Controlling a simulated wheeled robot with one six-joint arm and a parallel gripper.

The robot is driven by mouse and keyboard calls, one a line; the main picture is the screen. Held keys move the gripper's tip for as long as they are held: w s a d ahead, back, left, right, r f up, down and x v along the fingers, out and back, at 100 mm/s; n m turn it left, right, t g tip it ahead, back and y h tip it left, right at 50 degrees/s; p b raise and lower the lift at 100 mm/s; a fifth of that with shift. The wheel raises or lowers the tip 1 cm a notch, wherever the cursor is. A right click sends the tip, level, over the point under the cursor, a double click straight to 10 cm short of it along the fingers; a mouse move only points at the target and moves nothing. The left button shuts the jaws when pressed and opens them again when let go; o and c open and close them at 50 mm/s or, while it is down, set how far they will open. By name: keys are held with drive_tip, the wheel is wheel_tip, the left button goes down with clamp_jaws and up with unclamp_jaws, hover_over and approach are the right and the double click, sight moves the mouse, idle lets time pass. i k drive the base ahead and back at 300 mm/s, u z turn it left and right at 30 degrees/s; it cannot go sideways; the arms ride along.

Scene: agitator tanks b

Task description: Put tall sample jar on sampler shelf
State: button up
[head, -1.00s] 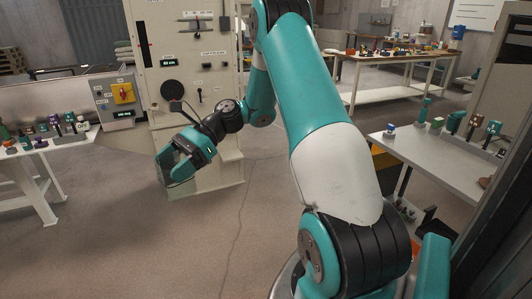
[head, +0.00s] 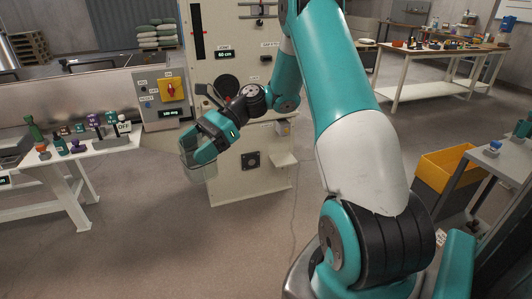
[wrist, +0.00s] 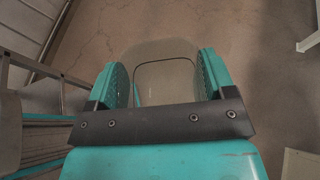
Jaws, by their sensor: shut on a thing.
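My gripper (head: 190,152) is shut on a clear, see-through jar (head: 203,172). The jar hangs below the fingers, above the floor and in front of the cream cabinet. In the wrist view the jar (wrist: 165,85) sits between the two teal fingers of my gripper (wrist: 165,82), with bare floor behind it. A small cream ledge (head: 284,160) juts from the lower right of the cabinet, under a small box. It looks like the sampler shelf, but no label on it is readable. The ledge looks empty, and the gripper is to its left, apart from it.
The cream cabinet (head: 228,70) carries a black dial and a display. A grey switch box (head: 165,95) with a red and yellow knob is beside it. A left table (head: 60,162) holds several small items. A yellow bin (head: 440,168) stands right. The floor (head: 230,240) between is clear.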

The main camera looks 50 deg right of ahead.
sight(284, 158)
drive_tip(key=i, duration=2.35)
drive_tip(key=z, duration=1.75)
drive_tip(key=i, duration=1)
